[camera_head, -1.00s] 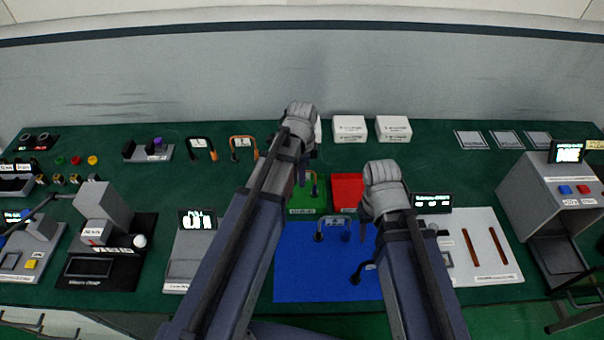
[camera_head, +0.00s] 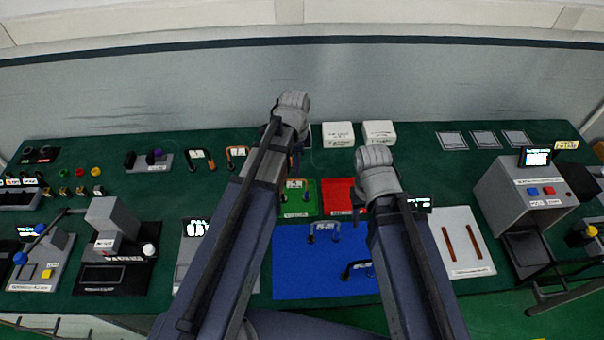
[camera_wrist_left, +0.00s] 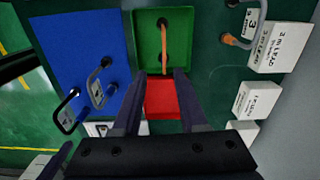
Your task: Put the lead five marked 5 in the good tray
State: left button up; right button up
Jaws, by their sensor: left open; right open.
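A green tray (camera_head: 312,205) lies centre in the head view and holds a lead with an orange cable (camera_wrist_left: 163,45). A red tray (camera_head: 335,195) sits to its right. Two dark leads (camera_head: 322,230) (camera_head: 357,268) lie on a blue mat (camera_head: 300,280) in front. I cannot read which lead is marked 5. My left gripper (camera_head: 297,168) is open and empty. In the left wrist view its fingers (camera_wrist_left: 157,78) straddle the red tray, near the green tray's edge. My right gripper (camera_head: 361,211) is open beside the red tray, its fingers mostly hidden.
Other leads (camera_head: 200,158) (camera_head: 238,155) stand at the back left; one label reads 3 in the left wrist view (camera_wrist_left: 250,24). White boxes (camera_head: 338,135) stand behind the trays. A grey machine (camera_head: 530,190) is at right. Green table shows between back-right pads and boxes.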

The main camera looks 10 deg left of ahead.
pick_arm(q)
jog(key=s+d+n+y, duration=0.1)
jog(key=s+d+n, duration=0.8)
jog(key=s, duration=0.4)
jog(key=shift+s+d+n, duration=0.35)
jog(key=shift+d+n, duration=0.05)
jog(key=shift+n, duration=0.3)
